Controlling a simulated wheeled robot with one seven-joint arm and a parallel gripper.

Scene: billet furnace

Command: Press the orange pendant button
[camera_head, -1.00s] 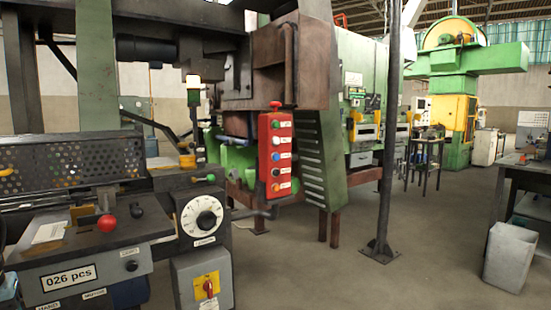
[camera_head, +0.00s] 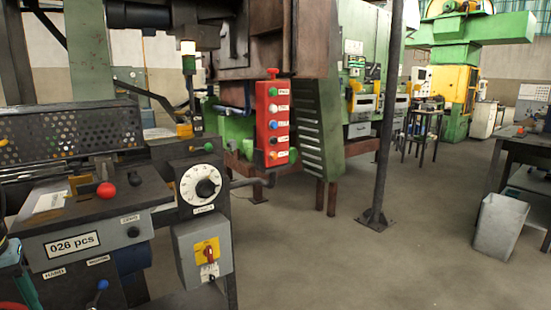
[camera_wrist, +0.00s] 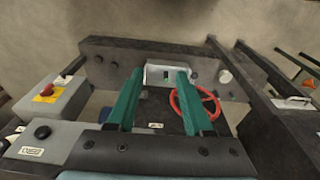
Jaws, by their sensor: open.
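The red pendant box (camera_head: 264,124) hangs in the middle of the head view, in front of a green louvred machine panel. It carries a column of labelled buttons, green at the top, then white and blue ones. The orange button (camera_head: 273,156) is the lowest, near the box's bottom end. A red knob tops the box. In the wrist view my gripper (camera_wrist: 158,75) has its two green fingers well apart with nothing held between them. The pendant does not show in the wrist view, and my gripper is not clearly seen in the head view.
A machine with a dial box (camera_head: 201,188) and a grey switch box (camera_head: 204,250) stands at the left. A dark post (camera_head: 383,130) rises right of the pendant. A grey bin (camera_head: 500,225) stands at the right. The floor between is clear. A red handwheel (camera_wrist: 177,97) lies beyond my fingers.

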